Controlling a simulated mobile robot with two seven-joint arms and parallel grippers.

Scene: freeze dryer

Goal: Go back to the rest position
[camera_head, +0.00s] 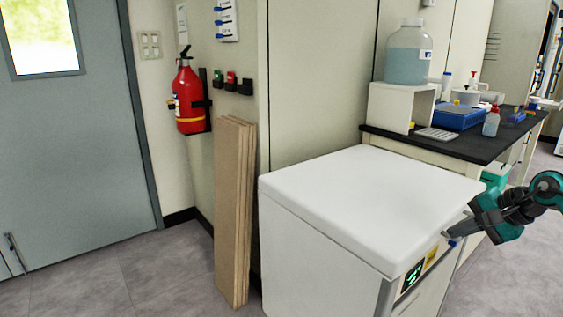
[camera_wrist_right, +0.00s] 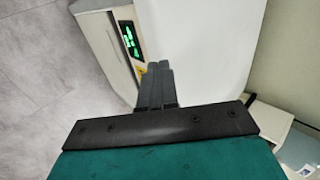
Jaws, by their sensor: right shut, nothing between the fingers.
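My right gripper (camera_head: 455,238) comes in from the right in the head view, at the front right edge of the white freeze dryer (camera_head: 365,195). Its fingers are shut with nothing between them. In the right wrist view the closed fingers (camera_wrist_right: 157,88) point at the freeze dryer (camera_wrist_right: 205,45), close to its front panel. I cannot tell whether they touch it. The green lit display (camera_head: 414,274) is on the dryer's front, left of my gripper, and it also shows in the wrist view (camera_wrist_right: 128,40). The dryer's white lid looks closed. My left gripper is not in view.
A dark-topped bench (camera_head: 450,147) stands behind the dryer, with a large bottle (camera_head: 408,55), a blue tray (camera_head: 455,118) and small bottles. Tall boards (camera_head: 233,210) lean on the wall left of the dryer. A fire extinguisher (camera_head: 188,97) hangs beside the door (camera_head: 70,140). The left floor is clear.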

